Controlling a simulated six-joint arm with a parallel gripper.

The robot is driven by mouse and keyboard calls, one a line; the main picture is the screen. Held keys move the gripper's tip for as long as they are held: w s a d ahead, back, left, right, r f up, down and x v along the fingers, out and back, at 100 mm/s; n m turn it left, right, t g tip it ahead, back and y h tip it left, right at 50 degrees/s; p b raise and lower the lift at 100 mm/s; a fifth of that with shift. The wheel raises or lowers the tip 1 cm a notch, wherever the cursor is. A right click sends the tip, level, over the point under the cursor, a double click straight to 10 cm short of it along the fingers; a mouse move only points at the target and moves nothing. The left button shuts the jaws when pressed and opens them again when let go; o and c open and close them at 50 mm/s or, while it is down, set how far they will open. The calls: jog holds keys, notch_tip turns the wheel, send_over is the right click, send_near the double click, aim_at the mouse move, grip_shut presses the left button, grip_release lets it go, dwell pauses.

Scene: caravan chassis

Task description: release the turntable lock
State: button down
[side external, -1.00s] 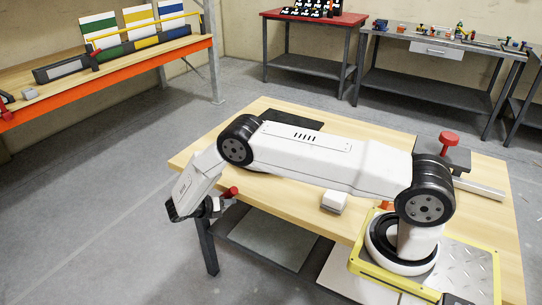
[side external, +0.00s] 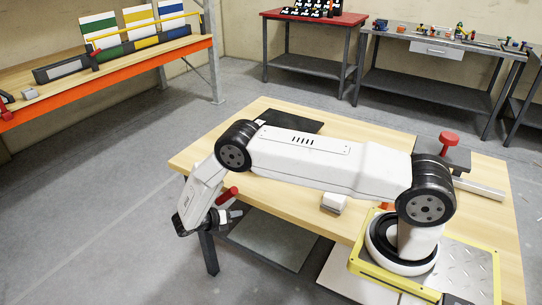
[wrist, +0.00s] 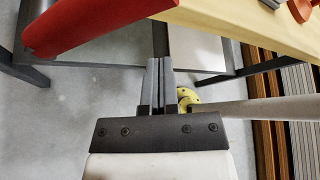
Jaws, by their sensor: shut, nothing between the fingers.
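My gripper (side external: 232,215) hangs low beside the near left edge of the wooden table, with its fingers shut and empty. In the wrist view the two grey fingers of my gripper (wrist: 158,72) are pressed together. A red cylindrical handle (side external: 229,194) is just above the fingers in the side view. It is large at the upper left of the wrist view (wrist: 90,22), apart from the fingers in the picture. What it is fixed to is hidden. A red knob (side external: 448,138) stands on a dark block at the table's far right. I cannot tell which part is the turntable lock.
The wooden table (side external: 290,216) fills the middle. A small white block (side external: 334,201) and a flat black plate (side external: 296,122) are on it. The wrist view shows a yellow round part (wrist: 187,97) and a grey bar (wrist: 260,108) right of the fingers. Open floor lies left.

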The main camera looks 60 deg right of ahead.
jog(key=w+f+v, duration=0.1)
jog(key=v, duration=0.8)
jog(key=shift+w+a+r, duration=0.15)
jog(key=shift+w+a, duration=0.1)
jog(key=s+d+r+m+t+y, duration=0.1)
jog(key=s+r+m+y, duration=0.3)
jog(key=r+m, duration=0.15)
jog(key=s+r+m+t+y, duration=0.1)
jog(key=s+r+m+y, duration=0.3)
jog(key=r, duration=0.3)
jog(key=s+r+m+t+y, duration=0.4)
jog(key=s+r+m, duration=0.3)
jog(key=s+m, duration=0.5)
jog(key=shift+s+d, duration=0.35)
jog(key=shift+d, duration=0.05)
